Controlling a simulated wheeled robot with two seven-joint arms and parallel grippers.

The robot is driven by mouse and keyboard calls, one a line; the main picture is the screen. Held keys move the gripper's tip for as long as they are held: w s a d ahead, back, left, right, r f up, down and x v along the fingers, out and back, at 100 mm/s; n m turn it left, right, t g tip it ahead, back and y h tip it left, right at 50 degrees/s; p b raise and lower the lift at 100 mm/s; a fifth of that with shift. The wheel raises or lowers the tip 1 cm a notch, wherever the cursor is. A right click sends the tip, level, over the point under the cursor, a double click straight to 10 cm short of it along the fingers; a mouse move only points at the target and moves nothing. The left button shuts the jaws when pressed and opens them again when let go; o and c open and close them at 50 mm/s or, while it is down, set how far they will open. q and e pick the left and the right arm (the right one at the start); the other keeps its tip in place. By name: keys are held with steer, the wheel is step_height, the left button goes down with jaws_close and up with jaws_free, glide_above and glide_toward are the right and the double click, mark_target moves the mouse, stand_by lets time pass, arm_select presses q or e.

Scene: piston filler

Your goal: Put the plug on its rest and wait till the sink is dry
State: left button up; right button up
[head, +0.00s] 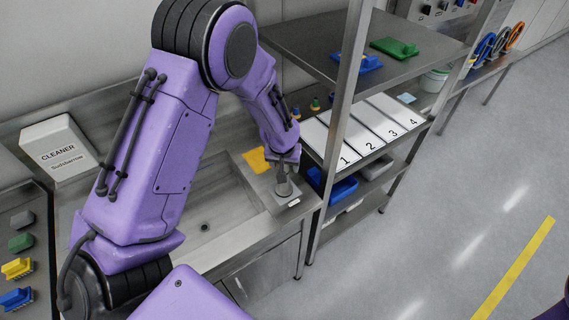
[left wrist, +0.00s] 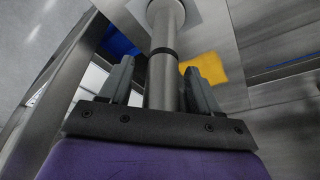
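The plug, a grey upright pipe (head: 283,187) with a dark ring, stands on a light grey square rest (head: 296,199) at the right end of the sink. My left gripper (head: 286,164) is above it, pointing down. In the left wrist view the pipe (left wrist: 163,75) runs between the two fingers of the left gripper (left wrist: 160,80), with a gap visible on each side, so the fingers are open around it. Its far end meets the pale square (left wrist: 196,14). The sink basin (head: 225,195) shows a dark drain hole (head: 204,227); my arm hides part of it. I cannot tell whether it is wet. My right gripper is out of view.
A yellow cloth (head: 257,161) lies beside the plug. A white cleaner box (head: 59,149) stands at the left. A metal rack with numbered panels (head: 366,132), a post (head: 338,130) and a blue bin (head: 333,187) is close to the right. Brushes (head: 17,268) lie at far left. The floor at right is clear.

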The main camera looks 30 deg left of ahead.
arm_select(q)
steer(key=shift+r, duration=0.1)
steer(key=b+v, duration=0.2)
steer(key=v, duration=1)
steer(key=shift+b, duration=0.3)
steer(key=shift+r, duration=0.1)
